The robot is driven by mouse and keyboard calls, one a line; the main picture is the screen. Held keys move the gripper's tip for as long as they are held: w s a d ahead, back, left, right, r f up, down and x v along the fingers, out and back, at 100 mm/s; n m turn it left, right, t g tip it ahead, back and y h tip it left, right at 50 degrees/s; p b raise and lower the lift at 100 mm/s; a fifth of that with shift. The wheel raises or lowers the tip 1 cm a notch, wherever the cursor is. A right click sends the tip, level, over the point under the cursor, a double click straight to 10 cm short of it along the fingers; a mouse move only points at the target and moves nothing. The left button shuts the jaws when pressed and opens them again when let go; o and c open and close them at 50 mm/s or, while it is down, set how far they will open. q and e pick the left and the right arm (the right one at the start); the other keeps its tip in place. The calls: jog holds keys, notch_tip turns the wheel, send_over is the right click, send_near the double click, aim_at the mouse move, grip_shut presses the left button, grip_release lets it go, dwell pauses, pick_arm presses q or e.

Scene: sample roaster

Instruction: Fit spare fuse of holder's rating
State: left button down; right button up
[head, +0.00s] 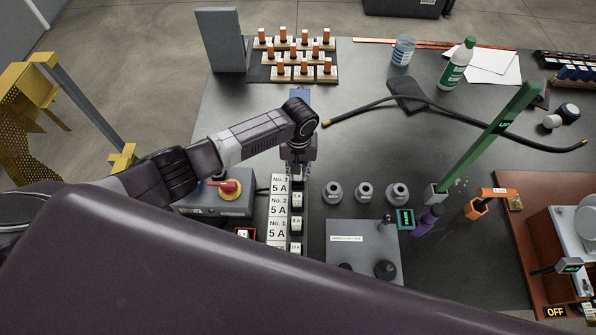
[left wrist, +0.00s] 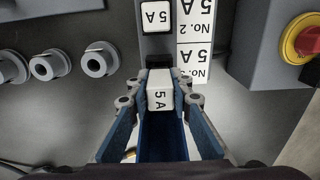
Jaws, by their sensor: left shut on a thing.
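My left gripper (head: 298,168) points down over the far end of the fuse strip. In the left wrist view it is shut on a white fuse block (left wrist: 159,92) marked 5 A. This fuse lines up with the end of the grey strip; I cannot tell whether it is seated. The label column (head: 278,207) beside the strip reads No. 3, No. 2 and No. 1, each 5 A. Another white 5 A fuse (left wrist: 156,16) sits in the strip beside the held one, and it also shows in the head view (head: 296,199). My right gripper is not in view.
A grey box with a red rotary switch (head: 224,188) stands left of the labels. Three grey round collars (head: 365,192) and a grey plate (head: 350,256) lie to the right. A green lever (head: 490,138) rises farther right. Racks of orange-topped pieces (head: 294,57) stand behind.

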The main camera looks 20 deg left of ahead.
pick_arm(q)
jog(key=shift+p, duration=0.35)
jog(key=shift+f, duration=0.4)
dwell(0.4)
jog(key=shift+f+b, duration=0.75)
jog(key=shift+f, duration=0.15)
jog(key=shift+r+p, duration=1.35)
jog(key=shift+p, duration=0.1)
jog(key=shift+p, duration=0.45)
jog(key=shift+f, duration=0.2)
jog(key=shift+f+b, duration=0.85)
jog(key=shift+f, duration=0.25)
